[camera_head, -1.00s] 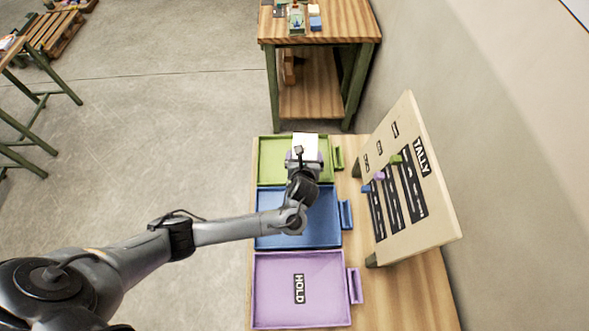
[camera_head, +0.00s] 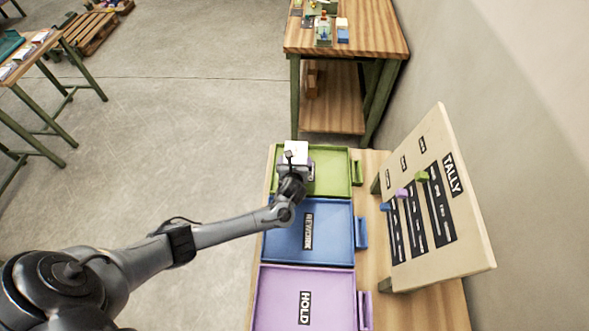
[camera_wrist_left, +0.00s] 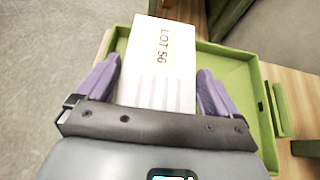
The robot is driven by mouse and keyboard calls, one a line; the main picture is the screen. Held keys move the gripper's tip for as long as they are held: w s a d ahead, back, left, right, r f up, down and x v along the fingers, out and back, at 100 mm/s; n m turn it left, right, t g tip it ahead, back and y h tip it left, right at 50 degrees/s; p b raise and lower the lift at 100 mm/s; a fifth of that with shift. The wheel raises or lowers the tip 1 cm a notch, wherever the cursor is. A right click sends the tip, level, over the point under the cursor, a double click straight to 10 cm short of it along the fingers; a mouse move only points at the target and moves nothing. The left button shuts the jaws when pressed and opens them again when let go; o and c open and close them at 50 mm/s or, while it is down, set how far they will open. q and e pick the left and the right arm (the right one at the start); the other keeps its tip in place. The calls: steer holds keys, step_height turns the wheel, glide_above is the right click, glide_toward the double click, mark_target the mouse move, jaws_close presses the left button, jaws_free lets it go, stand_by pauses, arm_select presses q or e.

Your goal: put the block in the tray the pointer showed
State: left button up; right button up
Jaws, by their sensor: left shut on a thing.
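My left gripper (camera_head: 297,166) is shut on a white block (camera_head: 296,149) above the left part of the green tray (camera_head: 335,180). In the left wrist view the block (camera_wrist_left: 161,65) reads "LOT 56" and sits between the purple fingers; its underside is hidden. I cannot tell its height over the tray. The green tray (camera_wrist_left: 250,70) also shows in the wrist view. No pointer is plainly identifiable. My right gripper is out of view.
A tilted "TALLY" board (camera_head: 470,225) stands right of the trays, with a blue peg (camera_head: 385,207), a purple peg (camera_head: 401,193) and a green peg (camera_head: 422,177). Another table (camera_head: 372,38) with small items stands beyond. Open floor (camera_head: 190,120) lies to the left.

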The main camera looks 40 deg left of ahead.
arm_select(q)
steer(key=shift+f+b, duration=0.55)
steer(key=shift+f, duration=1.45)
steer(key=shift+a+f, duration=0.1)
steer(key=o, duration=0.9)
steer(key=shift+f, duration=0.1)
